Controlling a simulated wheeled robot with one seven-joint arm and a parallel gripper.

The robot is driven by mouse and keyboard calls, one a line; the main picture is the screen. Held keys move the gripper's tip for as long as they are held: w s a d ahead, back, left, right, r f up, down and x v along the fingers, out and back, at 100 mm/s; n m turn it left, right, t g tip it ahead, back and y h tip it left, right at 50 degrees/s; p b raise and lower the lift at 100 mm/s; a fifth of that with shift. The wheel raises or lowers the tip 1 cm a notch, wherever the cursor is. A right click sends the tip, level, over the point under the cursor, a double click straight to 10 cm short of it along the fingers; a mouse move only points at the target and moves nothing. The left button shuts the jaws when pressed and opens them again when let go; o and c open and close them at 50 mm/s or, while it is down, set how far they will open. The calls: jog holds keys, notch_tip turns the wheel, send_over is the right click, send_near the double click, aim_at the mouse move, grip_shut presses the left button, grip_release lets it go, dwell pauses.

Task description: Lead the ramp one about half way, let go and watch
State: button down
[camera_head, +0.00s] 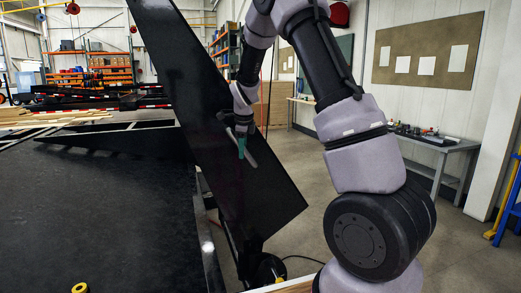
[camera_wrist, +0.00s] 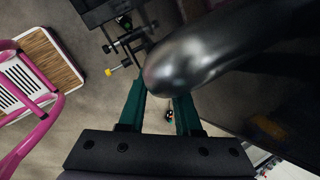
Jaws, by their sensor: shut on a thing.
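The ramp (camera_head: 215,130) is a tall black panel standing steeply in the middle of the head view, leaning with its top to the left. My gripper (camera_head: 241,147) is at its right-hand face, with green fingers shut on a dark bar (camera_head: 251,159) at the ramp. In the wrist view my gripper (camera_wrist: 160,92) has a green finger on each side of a glossy black rounded bar (camera_wrist: 190,65). The bar hides part of the fingertips. A second black ramp-like piece (camera_head: 115,139) lies low across the trailer deck (camera_head: 95,200) at the left.
A workbench (camera_head: 440,143) with small tools stands along the right wall. Blue and yellow frames (camera_head: 507,212) stand at the far right edge. A yellow ring (camera_head: 80,288) lies on the deck. Open floor (camera_head: 300,205) lies right of the ramp. The wrist view shows a pink-framed piece (camera_wrist: 45,120).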

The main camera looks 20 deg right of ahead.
jog(key=s+a+f+h, duration=0.1)
jog(key=a+f+h, duration=0.2)
jog(key=a, duration=1.6)
jog(key=shift+a+f+n, duration=0.2)
jog(key=shift+f+n, duration=0.1)
jog(key=shift+f, duration=0.15)
jog(key=c, duration=0.6)
grip_release()
jog(key=shift+d+r, duration=0.1)
jog(key=shift+r, duration=0.1)
jog(key=v, duration=1)
jog(key=shift+a+r, duration=0.2)
jog(key=shift+r, duration=0.1)
